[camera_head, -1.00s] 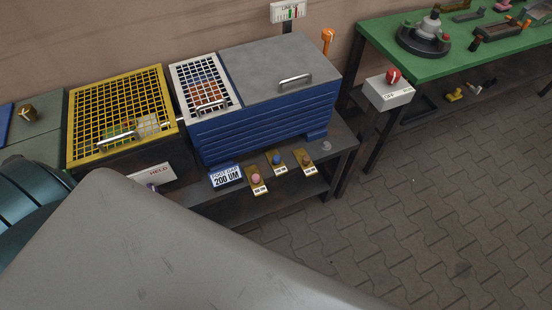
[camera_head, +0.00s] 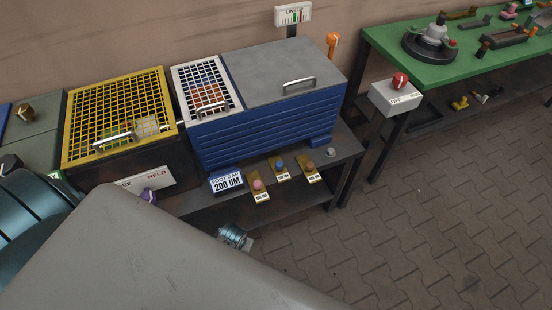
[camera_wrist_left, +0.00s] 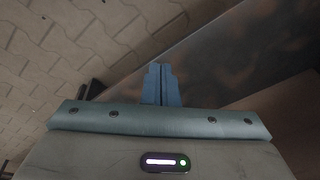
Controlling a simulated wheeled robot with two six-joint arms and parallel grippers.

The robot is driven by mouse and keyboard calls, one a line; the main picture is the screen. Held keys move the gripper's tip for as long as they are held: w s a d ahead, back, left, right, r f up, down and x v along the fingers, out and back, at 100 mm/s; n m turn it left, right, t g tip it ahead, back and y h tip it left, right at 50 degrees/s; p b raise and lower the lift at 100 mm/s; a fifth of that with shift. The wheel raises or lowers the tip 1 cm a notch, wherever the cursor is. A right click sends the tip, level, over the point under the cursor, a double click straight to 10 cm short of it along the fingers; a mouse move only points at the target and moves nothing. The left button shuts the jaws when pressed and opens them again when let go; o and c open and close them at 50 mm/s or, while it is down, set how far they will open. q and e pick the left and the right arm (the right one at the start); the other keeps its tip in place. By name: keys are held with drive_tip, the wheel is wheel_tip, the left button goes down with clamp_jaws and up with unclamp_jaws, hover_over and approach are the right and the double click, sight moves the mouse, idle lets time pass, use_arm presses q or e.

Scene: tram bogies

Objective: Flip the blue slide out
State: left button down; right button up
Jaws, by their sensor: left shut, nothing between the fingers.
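The slide with the blue knob (camera_head: 280,163) is a small brass plate with a white label, at the front edge of the shelf below the blue cabinet. It lies between the pink-knobbed slide (camera_head: 258,185) and the brown-knobbed slide (camera_head: 310,167). In the left wrist view my left gripper (camera_wrist_left: 161,68) is shut and empty, with paving and a dark metal surface beyond it. In the head view a small teal part, apparently of my left arm, shows below the slides; its fingertips cannot be made out. My right gripper is not in view.
The blue cabinet (camera_head: 265,130) has a grey lid and a white grille. A yellow grille box (camera_head: 120,105) stands left of it. A "200 UM" sign (camera_head: 226,181) is beside the slides. A switch box (camera_head: 397,98) reading OFF and a green bench (camera_head: 455,62) are at right. Paved floor is open in front.

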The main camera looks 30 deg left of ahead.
use_arm(q)
drive_tip(key=w+r+n+t+b, duration=0.1)
drive_tip(key=w+r+b, duration=0.1)
drive_tip(key=w+r, duration=0.5)
drive_tip(key=w+r+n+b, duration=0.1)
drive_tip(key=w+r, duration=0.2)
drive_tip(key=r, duration=0.8)
drive_tip(key=w+d+r+n, duration=0.1)
drive_tip(key=w+r+n, duration=0.2)
drive_tip(key=w+r, duration=0.3)
drive_tip(key=w+d+r+n+y, duration=0.1)
drive_tip(key=w+r, duration=0.4)
drive_tip(key=w, duration=0.5)
drive_tip(key=d+n+b, duration=0.1)
drive_tip(key=n, duration=0.1)
drive_tip(key=shift+d+r+n+g+y, duration=0.25)
drive_tip(key=shift+r+n+g+y, duration=0.05)
drive_tip(key=shift+r, duration=0.05)
drive_tip(key=shift+f, duration=0.15)
hover_over(276, 156)
drive_tip(key=s+d, duration=0.2)
drive_tip(key=s, duration=0.2)
drive_tip(key=f, duration=0.9)
drive_tip(key=shift+w+a+f+p, duration=0.15)
drive_tip(key=shift+w+p, duration=0.05)
drive_tip(key=shift+p, duration=0.15)
